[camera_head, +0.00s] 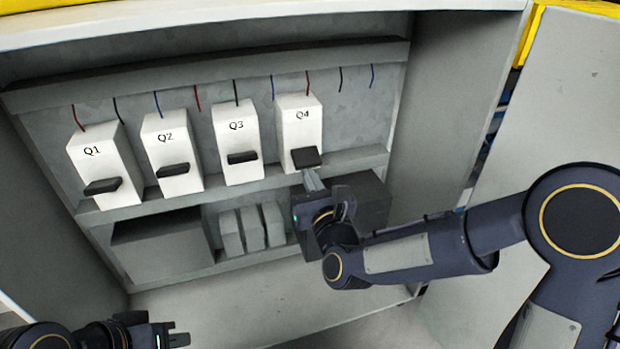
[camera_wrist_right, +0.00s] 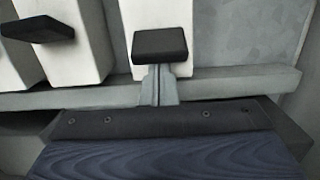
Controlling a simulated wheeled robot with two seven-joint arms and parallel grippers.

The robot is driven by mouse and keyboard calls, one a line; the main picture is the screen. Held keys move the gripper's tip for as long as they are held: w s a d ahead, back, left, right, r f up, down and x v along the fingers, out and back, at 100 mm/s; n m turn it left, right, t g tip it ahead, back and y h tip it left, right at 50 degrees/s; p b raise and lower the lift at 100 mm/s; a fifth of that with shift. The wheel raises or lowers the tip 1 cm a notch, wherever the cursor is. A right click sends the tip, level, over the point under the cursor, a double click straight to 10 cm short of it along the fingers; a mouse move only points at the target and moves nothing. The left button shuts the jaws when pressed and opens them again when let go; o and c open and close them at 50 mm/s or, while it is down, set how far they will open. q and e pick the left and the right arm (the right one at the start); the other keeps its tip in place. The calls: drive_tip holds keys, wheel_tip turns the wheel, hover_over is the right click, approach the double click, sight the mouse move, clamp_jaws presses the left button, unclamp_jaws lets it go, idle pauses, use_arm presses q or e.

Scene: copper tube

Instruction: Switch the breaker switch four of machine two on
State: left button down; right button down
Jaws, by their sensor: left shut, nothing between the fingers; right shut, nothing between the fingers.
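The breaker Q4 (camera_head: 300,125) is a white block with a black switch lever (camera_head: 306,157), the rightmost of the row in the cabinet. In the right wrist view its lever (camera_wrist_right: 160,44) sticks out low on the white body. My right gripper (camera_head: 313,180) is shut and empty, its fingertips just under the Q4 lever. In the wrist view the closed fingers (camera_wrist_right: 159,84) reach up to the lever's underside; whether they touch it I cannot tell. My left gripper (camera_head: 178,340) is shut and empty at the bottom left, away from the breakers.
Breakers Q1 (camera_head: 95,155), Q2 (camera_head: 168,140) and Q3 (camera_head: 236,125) stand left of Q4, their levers also low. A grey rail (camera_head: 345,162) runs behind and below them. Smaller grey blocks (camera_head: 250,228) and a dark box (camera_head: 372,205) sit lower. The cabinet floor is clear.

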sight(308, 161)
drive_tip(key=shift+r, duration=0.1)
drive_tip(key=r+g+p, duration=0.2)
drive_tip(key=p, duration=0.3)
drive_tip(key=s+r+g+h+p, duration=0.1)
drive_tip(key=r+g+p, duration=0.1)
drive_tip(key=p, duration=0.3)
drive_tip(key=shift+s+d, duration=0.1)
drive_tip(key=shift+d, duration=0.05)
wheel_tip(308, 161, up, 2)
drive_tip(key=g+h+p, duration=0.1)
drive_tip(key=g+p, duration=0.1)
drive_tip(key=p, duration=0.4)
drive_tip(key=g+p, duration=0.2)
drive_tip(key=p, duration=0.4)
drive_tip(key=shift+r+h, duration=0.2)
drive_tip(key=shift+h, duration=0.2)
drive_tip(key=shift+f+b, duration=0.5)
drive_tip(key=shift+f, duration=0.15)
drive_tip(key=shift+r, duration=0.1)
